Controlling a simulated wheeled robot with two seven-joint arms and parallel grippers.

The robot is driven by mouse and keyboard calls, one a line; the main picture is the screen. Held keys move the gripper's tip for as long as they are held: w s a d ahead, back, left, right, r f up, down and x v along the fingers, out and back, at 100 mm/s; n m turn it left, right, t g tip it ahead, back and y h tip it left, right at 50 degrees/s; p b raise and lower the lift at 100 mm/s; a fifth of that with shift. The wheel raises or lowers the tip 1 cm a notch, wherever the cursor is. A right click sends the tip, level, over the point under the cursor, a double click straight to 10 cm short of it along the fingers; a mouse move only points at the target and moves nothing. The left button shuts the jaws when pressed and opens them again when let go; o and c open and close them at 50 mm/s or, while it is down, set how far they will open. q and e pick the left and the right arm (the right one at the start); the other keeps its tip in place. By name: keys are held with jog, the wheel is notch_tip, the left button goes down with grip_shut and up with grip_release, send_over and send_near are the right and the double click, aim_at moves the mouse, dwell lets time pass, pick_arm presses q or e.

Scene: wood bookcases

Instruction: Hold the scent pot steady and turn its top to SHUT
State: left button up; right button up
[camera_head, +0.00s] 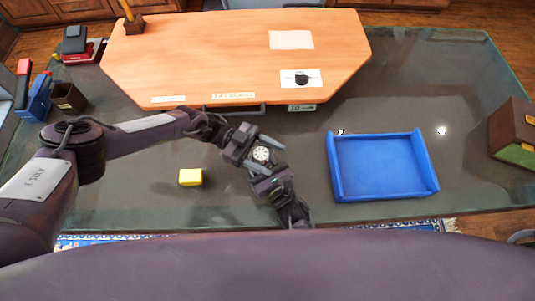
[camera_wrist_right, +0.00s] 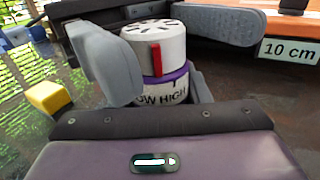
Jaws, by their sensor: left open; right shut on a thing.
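The scent pot (camera_head: 261,154) stands upright between my two grippers. In the right wrist view it (camera_wrist_right: 160,47) has a silver slotted top with a red marker, a purple ring and a white label reading "OW HIGH". The red marker sits above the gap between those words; I see no SHUT word. My right gripper (camera_head: 264,168) comes from the near side and is shut on the pot's lower part, one grey finger in front of it. My left gripper (camera_head: 257,149) comes from the left and is open, its fingers around the top; I cannot tell if they touch it.
A yellow block (camera_head: 190,177) lies left of the grippers. A blue tray (camera_head: 383,196) is to the right. The wooden raised board (camera_head: 215,60) is behind, with a "10 cm" label (camera_wrist_right: 289,51) on its near edge. A dark box (camera_head: 512,130) stands at far right.

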aim_at(267, 158)
pick_arm(q)
jog(key=shift+c, duration=0.3)
jog(key=c, duration=0.9)
jog(key=shift+s+a+m+g+y, duration=0.1)
jog(key=shift+m+g+y, duration=0.65)
jog(key=shift+g, duration=0.2)
jog(key=shift+s+a+m+g+y, duration=0.1)
jog(key=shift+m+g+y, duration=0.6)
jog(key=shift+g, duration=0.25)
jog(key=shift+c, duration=0.2)
jog(key=o, duration=1)
notch_tip(267, 158, up, 10)
